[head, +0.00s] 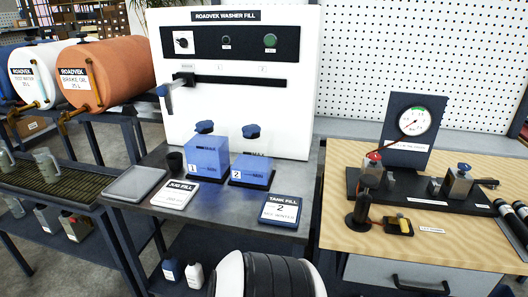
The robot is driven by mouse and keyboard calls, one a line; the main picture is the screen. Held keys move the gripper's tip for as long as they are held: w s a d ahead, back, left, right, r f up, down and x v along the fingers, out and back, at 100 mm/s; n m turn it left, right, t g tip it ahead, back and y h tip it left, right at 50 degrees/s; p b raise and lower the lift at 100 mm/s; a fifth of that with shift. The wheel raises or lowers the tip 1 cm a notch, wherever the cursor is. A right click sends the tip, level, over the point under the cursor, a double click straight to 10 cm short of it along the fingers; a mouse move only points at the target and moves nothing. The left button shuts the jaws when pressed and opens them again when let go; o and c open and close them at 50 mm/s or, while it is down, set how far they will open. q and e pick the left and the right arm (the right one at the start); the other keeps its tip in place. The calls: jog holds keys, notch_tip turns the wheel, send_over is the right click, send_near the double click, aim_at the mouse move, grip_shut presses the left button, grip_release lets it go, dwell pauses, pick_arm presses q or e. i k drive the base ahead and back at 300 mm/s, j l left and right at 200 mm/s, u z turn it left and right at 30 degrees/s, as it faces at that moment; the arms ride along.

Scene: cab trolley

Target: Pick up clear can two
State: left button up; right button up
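I cannot tell which thing is clear can two, as no readable label says so. Two clear jugs with handles stand on the slatted rack at the left: one jug (46,163) is in full view, the other (4,167) is cut by the left edge. On the shelf below are a clear container (14,207), a grey can (48,220) and another grey can (76,226) with a reddish lower part. Two blue tanks with blue knobs stand on the middle bench, tank 1 (206,158) and tank 2 (252,170).
A white washer fill panel (235,110) with a lever stands behind the tanks. A grey tray (135,182) and two label plates lie before them. Orange and white drums (120,70) overhang the rack. The wooden bench (450,235) at right holds a gauge and valve blocks.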

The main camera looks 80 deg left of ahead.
aim_at(48, 216)
jog(key=u, duration=4.25)
